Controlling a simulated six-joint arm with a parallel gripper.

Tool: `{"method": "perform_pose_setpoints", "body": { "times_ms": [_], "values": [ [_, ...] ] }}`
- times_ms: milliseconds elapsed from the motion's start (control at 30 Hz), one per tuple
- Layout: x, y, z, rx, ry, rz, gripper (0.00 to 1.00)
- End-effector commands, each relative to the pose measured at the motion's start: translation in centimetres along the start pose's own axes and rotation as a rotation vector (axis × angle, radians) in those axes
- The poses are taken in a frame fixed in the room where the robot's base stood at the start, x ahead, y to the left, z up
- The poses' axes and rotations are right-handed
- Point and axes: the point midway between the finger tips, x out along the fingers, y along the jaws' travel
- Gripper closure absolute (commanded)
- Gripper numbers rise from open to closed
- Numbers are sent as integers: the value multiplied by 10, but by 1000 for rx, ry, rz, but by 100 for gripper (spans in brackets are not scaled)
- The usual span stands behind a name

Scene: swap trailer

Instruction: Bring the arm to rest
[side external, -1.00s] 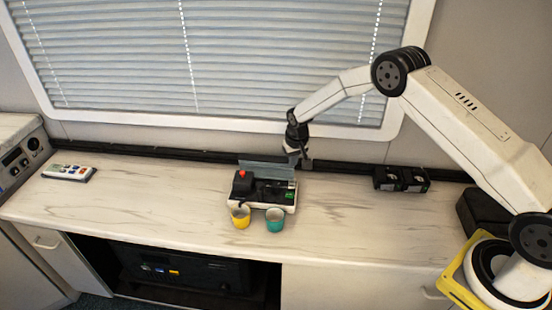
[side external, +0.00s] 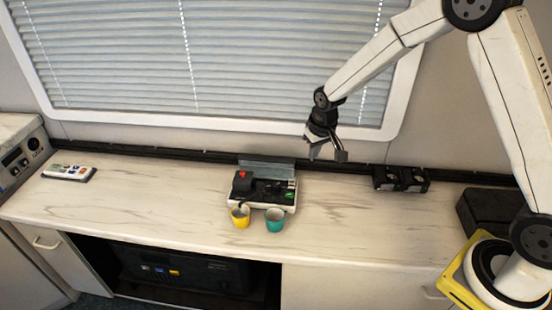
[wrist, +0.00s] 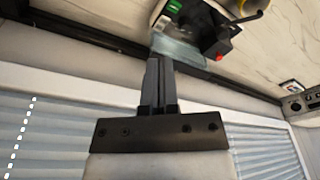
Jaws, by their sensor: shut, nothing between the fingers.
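My gripper (side external: 326,155) hangs above the back of the counter, in front of the window's lower frame and to the upper right of the small device. In the wrist view my gripper (wrist: 158,62) has its fingers together with nothing between them. The arm reaches up and left from its yellow-edged base at the right. The device (side external: 263,187), with a red knob and a raised clear lid, stands on the counter, apart from the gripper. It also shows in the wrist view (wrist: 208,22), past the fingertips.
A yellow cup (side external: 240,217) and a teal cup (side external: 275,220) stand at the device's front edge. Black cassette-like boxes (side external: 401,179) lie at the back right. A remote-like keypad (side external: 69,173) lies far left. The counter between keypad and device is bare.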

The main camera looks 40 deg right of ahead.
Motion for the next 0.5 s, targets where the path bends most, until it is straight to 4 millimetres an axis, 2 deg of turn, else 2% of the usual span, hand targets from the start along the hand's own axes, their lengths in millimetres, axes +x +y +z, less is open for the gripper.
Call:
{"method": "perform_pose_setpoints", "body": {
  "times_ms": [33, 200, 500],
  "values": [
    [-10, 0, 10, -9, 5, -2, 100],
    [-35, -1, 44, -38, 15, -8, 100],
    [-69, 2, 112, -89, 31, -16, 100]
  ]
}}
